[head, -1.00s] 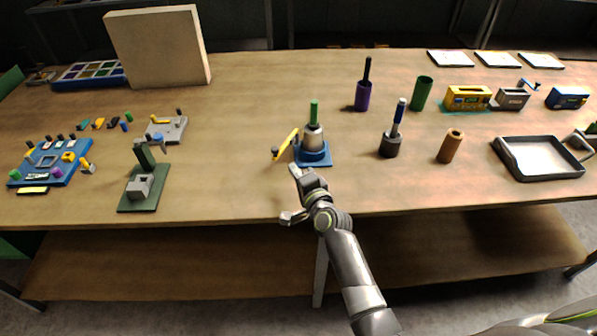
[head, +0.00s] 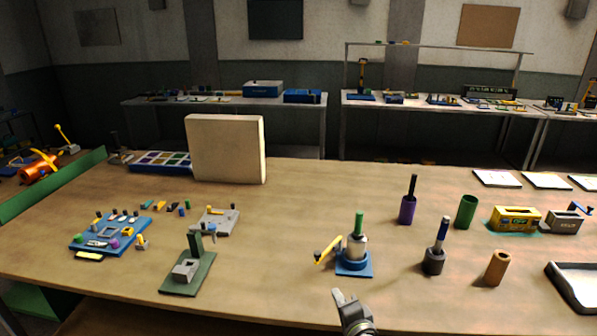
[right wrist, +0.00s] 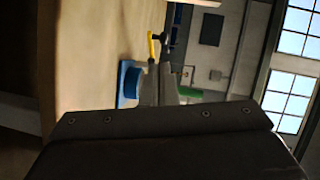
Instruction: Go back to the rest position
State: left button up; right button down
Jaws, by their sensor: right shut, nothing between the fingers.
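My right gripper (head: 342,298) is shut and empty at the front edge of the wooden table (head: 300,215). It points toward the blue-based press (head: 353,264) with a green handle and a yellow lever (head: 327,250), and is apart from it. In the right wrist view my right gripper's fingers (right wrist: 159,75) are together, with the yellow lever (right wrist: 152,46) and part of the blue base (right wrist: 130,82) beyond them. That view is turned on its side. My left gripper is not in view.
A green-based press (head: 190,272) and a blue board with small parts (head: 112,235) stand at left. A cream block (head: 225,148) stands behind. Cups and holders, a brown cylinder (head: 497,268) and a grey tray (head: 575,285) are at right. The table's front middle is clear.

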jog(key=s+d+f+n+g+h, duration=0.15)
jog(key=s+d+n+g, duration=0.35)
jog(key=s, duration=0.8)
jog(key=s+d+f+n+g+h, duration=0.1)
jog(key=s+d+n+g+h, duration=0.15)
jog(key=s+d, duration=0.75)
jog(key=s+d+f+n+g+h, duration=0.1)
jog(key=s+d+n+g+h, duration=0.3)
jog(key=s, duration=1.2)
notch_tip(320, 180, down, 25)
jog(key=n+g+y+b, duration=0.1)
jog(key=g+y+b, duration=0.1)
jog(key=y, duration=0.1)
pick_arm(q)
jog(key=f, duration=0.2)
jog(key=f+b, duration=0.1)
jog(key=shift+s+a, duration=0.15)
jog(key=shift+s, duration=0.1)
pick_arm(e)
jog(key=s+a+f+g, duration=0.1)
jog(key=s+f, duration=1.4)
jog(key=f, duration=0.3)
jog(key=shift+f, duration=0.3)
